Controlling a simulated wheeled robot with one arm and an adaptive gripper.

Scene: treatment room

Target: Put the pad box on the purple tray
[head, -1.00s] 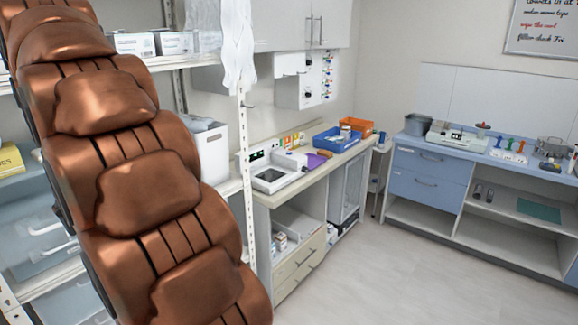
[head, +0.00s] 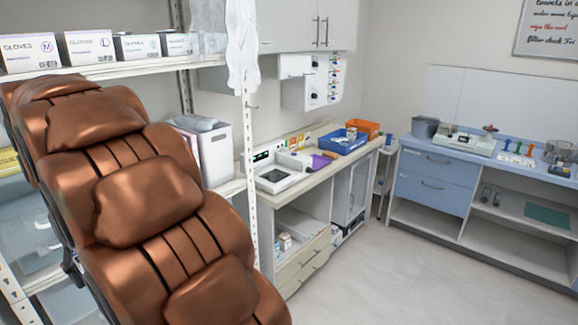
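A flat purple thing (head: 321,162), perhaps the purple tray, lies on the cream counter behind a white device; it is small and partly hidden. I cannot pick out the pad box for certain. Small boxes (head: 285,241) sit in the open compartment under the counter. More boxes stand on the upper shelf at left, including glove boxes (head: 86,47) and a grey-white box (head: 138,47). A blue bin (head: 341,146) on the counter holds small items. My gripper is not in view.
A brown padded treatment chair (head: 150,200) fills the left foreground, in front of white shelving (head: 110,68). The white device (head: 283,177) and an orange bin (head: 362,127) are on the counter. A blue bench (head: 430,180) stands at right. The floor (head: 380,270) between is clear.

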